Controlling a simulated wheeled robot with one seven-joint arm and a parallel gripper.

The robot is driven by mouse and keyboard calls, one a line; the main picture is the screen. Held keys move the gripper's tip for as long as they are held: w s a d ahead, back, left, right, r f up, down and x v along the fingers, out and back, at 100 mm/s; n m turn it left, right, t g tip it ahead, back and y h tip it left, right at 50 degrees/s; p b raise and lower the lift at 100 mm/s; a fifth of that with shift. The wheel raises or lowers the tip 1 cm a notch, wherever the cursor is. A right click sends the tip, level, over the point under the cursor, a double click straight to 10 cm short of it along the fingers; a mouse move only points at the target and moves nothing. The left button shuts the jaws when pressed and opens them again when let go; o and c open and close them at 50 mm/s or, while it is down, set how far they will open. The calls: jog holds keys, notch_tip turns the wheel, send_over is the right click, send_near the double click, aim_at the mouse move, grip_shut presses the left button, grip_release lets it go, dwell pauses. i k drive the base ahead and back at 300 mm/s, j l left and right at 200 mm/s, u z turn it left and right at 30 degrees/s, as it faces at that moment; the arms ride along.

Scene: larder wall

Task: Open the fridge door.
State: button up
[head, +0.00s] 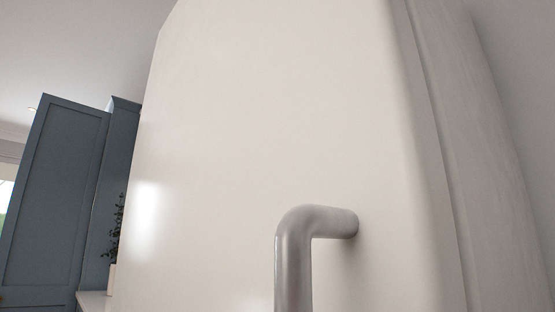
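The fridge door (250,120) is a large cream-white panel that fills most of the head view, seen close and from below. A grey metal bar handle (295,250) stands out from the door at the lower middle. Its upper end bends right and joins the door face; its lower part runs out of the bottom of the picture. A narrow seam runs down the right edge between the door and the fridge body (480,170). The door looks shut against the body. My gripper is not in view.
Blue-grey cabinets (55,200) stand to the left, beyond the door. A potted plant (115,250) sits on a pale counter (93,300) beside them. A window edge (6,200) shows at the far left. A plain wall (525,80) is at the right.

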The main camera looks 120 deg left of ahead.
aim_at(287, 157)
jog(key=u, duration=4.3)
